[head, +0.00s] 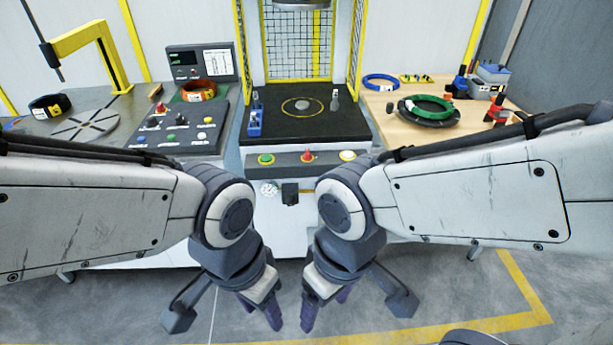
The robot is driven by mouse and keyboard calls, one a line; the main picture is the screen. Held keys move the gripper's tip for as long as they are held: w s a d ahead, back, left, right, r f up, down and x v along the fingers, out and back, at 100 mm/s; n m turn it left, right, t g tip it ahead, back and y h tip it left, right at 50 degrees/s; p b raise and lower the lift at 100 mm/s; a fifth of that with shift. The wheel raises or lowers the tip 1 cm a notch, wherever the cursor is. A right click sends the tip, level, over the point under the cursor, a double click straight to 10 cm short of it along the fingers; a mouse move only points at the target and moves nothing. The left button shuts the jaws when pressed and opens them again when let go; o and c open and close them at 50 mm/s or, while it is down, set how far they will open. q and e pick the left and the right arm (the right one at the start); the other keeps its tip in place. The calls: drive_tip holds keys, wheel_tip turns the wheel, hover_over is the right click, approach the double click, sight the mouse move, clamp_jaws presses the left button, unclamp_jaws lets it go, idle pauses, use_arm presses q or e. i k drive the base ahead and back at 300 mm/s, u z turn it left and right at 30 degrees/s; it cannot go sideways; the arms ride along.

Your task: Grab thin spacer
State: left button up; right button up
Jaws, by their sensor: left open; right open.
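I cannot tell for certain which item is the thin spacer. A small blue upright piece (255,121) stands at the left of the black machine bed (305,132). A small grey piece (335,100) stands at the bed's right side. My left gripper (261,308) and my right gripper (325,307) hang side by side, fingers down, low in front of the machine. Both are open and empty, well apart from everything on the tables.
The right wooden table (385,112) holds a green coil (428,106), a blue coil (381,82) and small tools. The left bench has a control console (182,131), an orange coil (198,91) and a black coil (49,105).

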sight(301, 105)
drive_tip(key=z, duration=1.05)
drive_tip(key=i, duration=2.4)
drive_tip(key=u, duration=1.8)
